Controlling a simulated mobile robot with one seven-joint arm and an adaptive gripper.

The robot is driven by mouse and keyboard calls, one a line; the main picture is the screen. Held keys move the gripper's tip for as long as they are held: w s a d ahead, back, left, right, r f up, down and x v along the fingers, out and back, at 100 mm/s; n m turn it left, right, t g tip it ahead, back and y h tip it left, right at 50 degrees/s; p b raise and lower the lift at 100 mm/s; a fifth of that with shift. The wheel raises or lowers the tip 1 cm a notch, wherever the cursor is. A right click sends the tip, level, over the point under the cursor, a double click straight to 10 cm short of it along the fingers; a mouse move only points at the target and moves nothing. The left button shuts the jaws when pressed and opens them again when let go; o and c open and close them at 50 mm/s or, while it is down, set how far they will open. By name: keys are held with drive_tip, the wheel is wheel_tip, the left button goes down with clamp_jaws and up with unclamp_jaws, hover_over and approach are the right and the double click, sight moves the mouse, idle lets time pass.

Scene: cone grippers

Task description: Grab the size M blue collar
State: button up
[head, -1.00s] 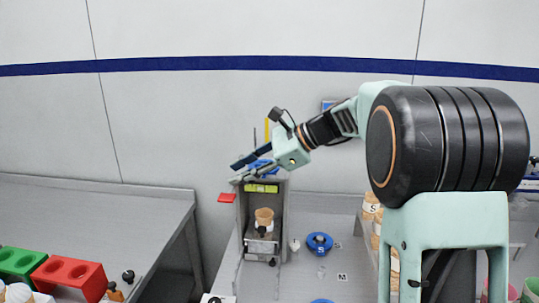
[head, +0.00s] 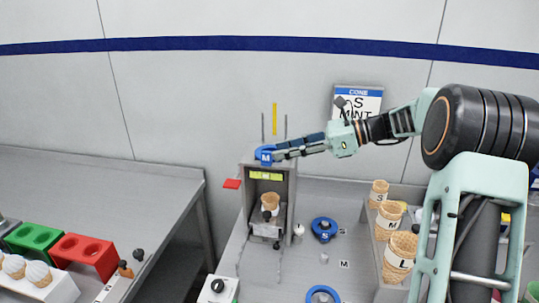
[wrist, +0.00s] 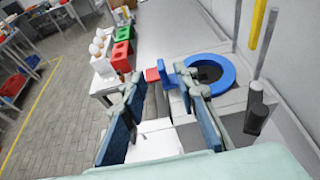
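The blue collar marked M (head: 266,155) sits on top of the grey machine (head: 284,205) in the head view. In the wrist view its ring (wrist: 230,76) lies flat just beyond the right finger. Its small blue tab (wrist: 166,72) shows between the fingertips. My gripper (head: 277,153) is at the collar's right side in the head view, fingers pointing left. In the wrist view my gripper (wrist: 158,80) is open, its two blue-padded fingers apart with nothing clamped. Whether a finger touches the collar, I cannot tell.
A yellow post (head: 275,119) and thin rods stand behind the collar. A blue S collar (head: 324,230) and another blue collar (head: 323,294) lie on the table. Stacked cones (head: 390,220) stand right.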

sight(268, 152)
drive_tip(key=shift+r+p+x, duration=0.1)
drive_tip(key=shift+p+x, duration=0.1)
drive_tip(key=shift+x, duration=1.15)
drive_tip(key=shift+r+p+x, duration=0.15)
drive_tip(key=shift+p+x, duration=0.05)
drive_tip(key=shift+x, duration=1.2)
drive_tip(key=shift+w, duration=0.1)
drive_tip(key=shift+c, duration=0.7)
clamp_jaws()
